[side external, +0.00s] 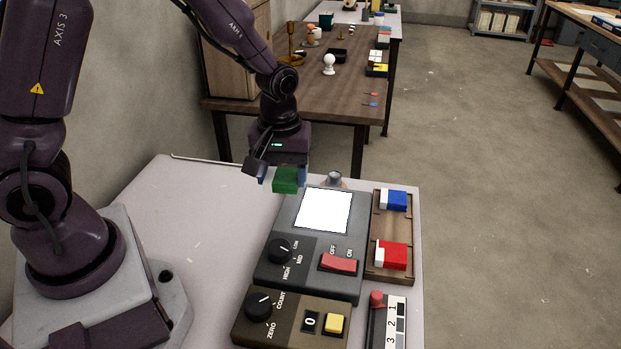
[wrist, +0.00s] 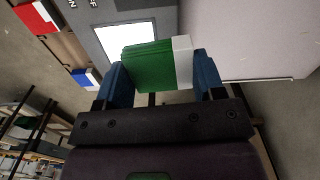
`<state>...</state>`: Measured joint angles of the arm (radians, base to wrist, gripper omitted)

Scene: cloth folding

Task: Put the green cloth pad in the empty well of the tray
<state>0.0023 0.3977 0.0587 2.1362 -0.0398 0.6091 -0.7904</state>
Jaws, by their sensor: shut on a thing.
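The green cloth pad (side external: 286,181) is held up in my gripper (side external: 283,178), above the far-left edge of the grey device. In the wrist view the pad (wrist: 150,68) shows green with a white end strip, between the two blue fingers of my gripper (wrist: 160,76). The wooden tray (side external: 391,227) lies on the table to the right of the device. A blue-and-white pad (side external: 394,200) is in its far well and a red-and-white pad (side external: 391,256) in its near well. The middle well between them is empty.
The grey device (side external: 305,245) has a bright white panel (side external: 323,210), a knob and a red switch. A brown counter box (side external: 291,318) stands nearer, with a numbered strip (side external: 391,322) to its right. A small grey object (side external: 334,178) stands behind the device.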

